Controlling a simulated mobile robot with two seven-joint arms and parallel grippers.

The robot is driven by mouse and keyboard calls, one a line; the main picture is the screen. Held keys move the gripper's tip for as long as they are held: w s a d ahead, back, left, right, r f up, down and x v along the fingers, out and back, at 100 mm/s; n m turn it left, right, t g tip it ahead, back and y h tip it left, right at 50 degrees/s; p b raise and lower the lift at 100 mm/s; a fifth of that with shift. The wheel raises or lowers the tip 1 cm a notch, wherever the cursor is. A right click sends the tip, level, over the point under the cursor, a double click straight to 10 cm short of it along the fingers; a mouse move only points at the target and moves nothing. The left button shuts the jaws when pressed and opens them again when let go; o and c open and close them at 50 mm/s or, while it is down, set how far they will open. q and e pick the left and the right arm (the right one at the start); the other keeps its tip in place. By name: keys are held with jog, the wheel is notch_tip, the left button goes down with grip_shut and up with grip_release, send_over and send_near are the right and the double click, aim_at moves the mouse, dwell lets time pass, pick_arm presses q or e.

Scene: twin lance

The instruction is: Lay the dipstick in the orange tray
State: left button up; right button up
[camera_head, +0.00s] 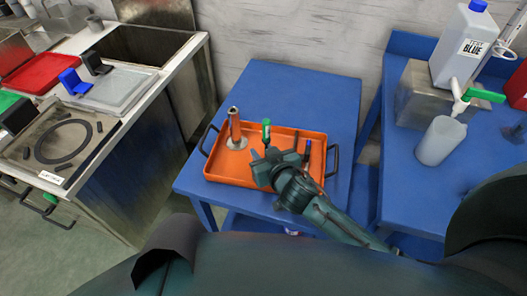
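The orange tray (220,171) lies on the blue table in the middle, with dark handles at both ends. My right gripper (268,163) is over the tray, its arm coming in from the lower right. A thin upright piece with a green top (266,131) shows right at the gripper's far side. It may be the dipstick, but its lower part is hidden. The gripper's own body hides its fingertips, so I cannot tell whether it is open or shut. My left gripper is not in view.
The table (300,88) behind is clear.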

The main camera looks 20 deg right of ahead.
jog(key=shift+r, duration=0.35)
jog(key=v, duration=1.1)
jog(key=shift+s+f+p, duration=0.1)
jog(key=shift+s+p, duration=0.15)
jog(key=shift+p, duration=0.1)
jog(key=shift+s+f, duration=0.1)
jog(key=shift+s, duration=0.2)
jog(key=s+a+f+n+g+y, duration=0.1)
jog(key=s+a+f+g+y, duration=0.1)
jog(key=s+f, duration=0.3)
jog(key=shift+s+y, duration=0.4)
jog(key=shift+s, duration=0.6)
